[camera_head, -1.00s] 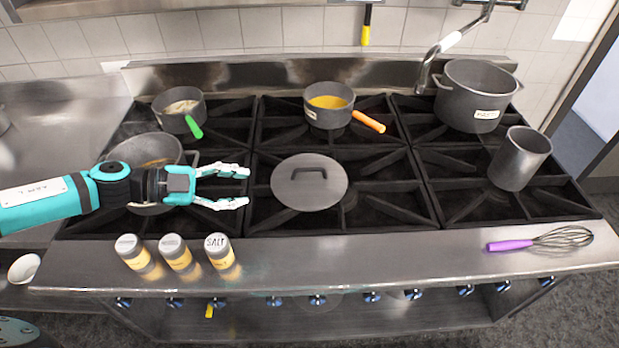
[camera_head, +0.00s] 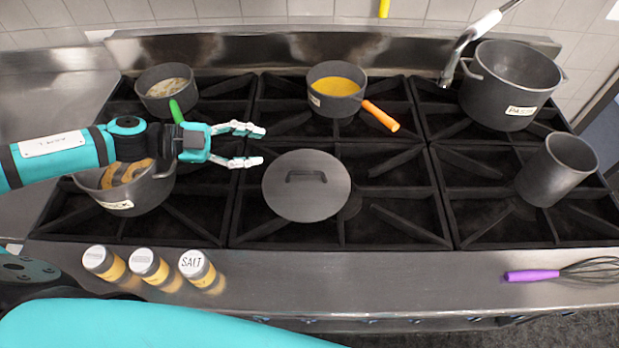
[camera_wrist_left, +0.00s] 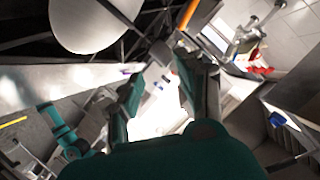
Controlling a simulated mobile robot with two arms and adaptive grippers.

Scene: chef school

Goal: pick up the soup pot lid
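The soup pot lid (camera_head: 325,200) is a round dark grey disc with a loop handle (camera_head: 306,176) on top, lying flat on the middle front grates of the stove. My left gripper (camera_head: 257,146) is open and empty, its two fingers pointing right, up and left of the lid in the head view. I cannot tell its height above the stove. In the left wrist view the fingers (camera_wrist_left: 165,92) are spread apart, and a pale round shape, likely the lid (camera_wrist_left: 92,22), shows at the top left. My right gripper is not in view.
A pot of food (camera_head: 135,198) sits under my left arm. Pans with a green handle (camera_head: 177,111) and an orange handle (camera_head: 381,116) stand behind. A large pot (camera_head: 507,95) and grey cylinder (camera_head: 556,172) stand right. Shakers (camera_head: 150,265) and a whisk (camera_head: 590,270) line the front.

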